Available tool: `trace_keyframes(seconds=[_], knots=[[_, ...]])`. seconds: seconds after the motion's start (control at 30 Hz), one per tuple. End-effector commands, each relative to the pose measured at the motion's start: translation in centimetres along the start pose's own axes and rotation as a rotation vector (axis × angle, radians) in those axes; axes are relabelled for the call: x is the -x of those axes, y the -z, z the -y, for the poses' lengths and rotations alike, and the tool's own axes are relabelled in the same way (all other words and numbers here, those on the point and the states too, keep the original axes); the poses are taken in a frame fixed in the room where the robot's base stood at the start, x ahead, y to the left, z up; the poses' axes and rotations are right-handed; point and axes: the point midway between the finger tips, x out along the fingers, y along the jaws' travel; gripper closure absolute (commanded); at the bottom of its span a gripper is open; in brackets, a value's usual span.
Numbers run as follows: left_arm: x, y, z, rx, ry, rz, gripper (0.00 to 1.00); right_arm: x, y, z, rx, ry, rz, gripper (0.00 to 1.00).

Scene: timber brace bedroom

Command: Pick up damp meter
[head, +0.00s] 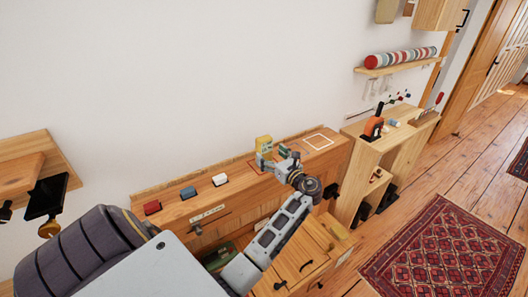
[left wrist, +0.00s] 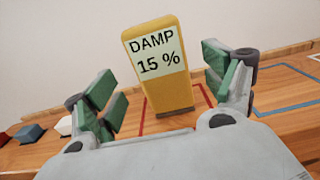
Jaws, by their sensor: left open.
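The damp meter is a yellow upright block with a white label reading "DAMP 15 %". In the left wrist view the damp meter (left wrist: 173,95) stands on the wooden top, between and beyond the green pads of my open left gripper (left wrist: 168,90). It leans slightly in that picture. In the head view the damp meter (head: 264,143) stands near the wall, with my left gripper (head: 272,158) close in front of it. Whether the pads touch it cannot be told; in the wrist view they look apart from it. My right gripper is not in view.
A red outline (left wrist: 205,92) surrounds the meter's base.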

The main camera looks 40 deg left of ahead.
Motion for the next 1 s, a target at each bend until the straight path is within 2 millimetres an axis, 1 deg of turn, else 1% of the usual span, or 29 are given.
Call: trace_keyframes(seconds=[0.33,0.47,0.57,0.8,1.0], knots=[[-0.1,0.0,0.0,0.0,0.0,0.0,0.16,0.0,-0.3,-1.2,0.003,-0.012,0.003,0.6],[-0.5,0.0,0.0,-0.001,0.0,0.0,0.16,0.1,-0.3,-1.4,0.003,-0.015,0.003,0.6],[-1.3,0.0,0.1,-0.002,0.0,0.0,0.16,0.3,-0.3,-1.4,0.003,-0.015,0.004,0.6],[-4.0,0.0,0.1,0.0,0.0,0.001,0.16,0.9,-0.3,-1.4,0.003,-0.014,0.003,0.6],[-5.2,0.1,0.1,-0.001,0.0,0.0,0.16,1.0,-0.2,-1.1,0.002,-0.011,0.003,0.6]])
